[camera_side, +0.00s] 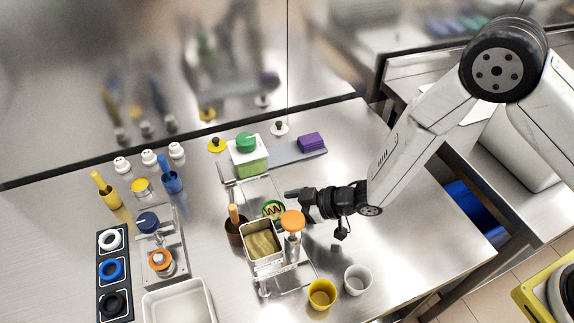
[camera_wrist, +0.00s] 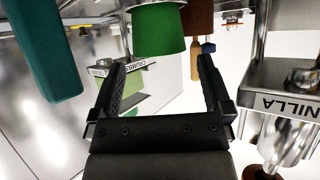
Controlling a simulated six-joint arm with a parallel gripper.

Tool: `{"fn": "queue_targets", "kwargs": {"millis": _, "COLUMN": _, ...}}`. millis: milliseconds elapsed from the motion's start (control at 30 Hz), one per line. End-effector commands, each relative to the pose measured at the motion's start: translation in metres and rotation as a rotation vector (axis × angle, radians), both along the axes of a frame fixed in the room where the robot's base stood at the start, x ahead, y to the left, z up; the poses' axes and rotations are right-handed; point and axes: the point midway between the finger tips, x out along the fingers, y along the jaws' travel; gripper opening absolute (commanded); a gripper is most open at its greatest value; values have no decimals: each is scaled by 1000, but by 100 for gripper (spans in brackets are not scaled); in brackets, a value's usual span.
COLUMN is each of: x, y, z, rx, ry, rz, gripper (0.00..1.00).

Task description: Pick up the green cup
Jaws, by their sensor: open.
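The green cup (camera_side: 274,210) stands on the steel table in the side view, with a yellow pattern showing in its mouth. In the wrist view the green cup (camera_wrist: 158,30) appears upside down at the top, ahead of the fingertips. My gripper (camera_side: 291,194) is just to the right of the cup and points left in the side view. In the wrist view my gripper (camera_wrist: 164,68) has its two black fingers spread with nothing between them. The cup looks roughly lined up between the fingers; its exact distance is hard to tell.
A brown cup (camera_side: 235,232) with a wooden handle stands left of the green cup. A square metal tub (camera_side: 262,243) and an orange-topped dispenser (camera_side: 293,222) are close in front. A green-and-white box (camera_side: 249,156) stands behind. Yellow (camera_side: 321,296) and white (camera_side: 357,281) cups stand at the front.

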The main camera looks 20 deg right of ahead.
Motion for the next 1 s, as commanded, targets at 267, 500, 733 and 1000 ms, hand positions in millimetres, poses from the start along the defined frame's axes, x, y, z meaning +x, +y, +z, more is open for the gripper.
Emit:
{"fn": "queue_targets", "kwargs": {"millis": 267, "x": 13, "y": 19, "z": -13, "rx": -1, "ry": 1, "rz": 1, "gripper": 100}}
{"fn": "queue_targets", "kwargs": {"millis": 500, "x": 16, "y": 24, "z": -16, "rx": 0, "ry": 1, "rz": 0, "gripper": 100}}
{"fn": "queue_targets", "kwargs": {"millis": 733, "x": 16, "y": 24, "z": -16, "rx": 0, "ry": 1, "rz": 0, "gripper": 100}}
{"fn": "queue_targets", "kwargs": {"millis": 1000, "x": 16, "y": 24, "z": -16, "rx": -1, "ry": 1, "rz": 0, "gripper": 78}}
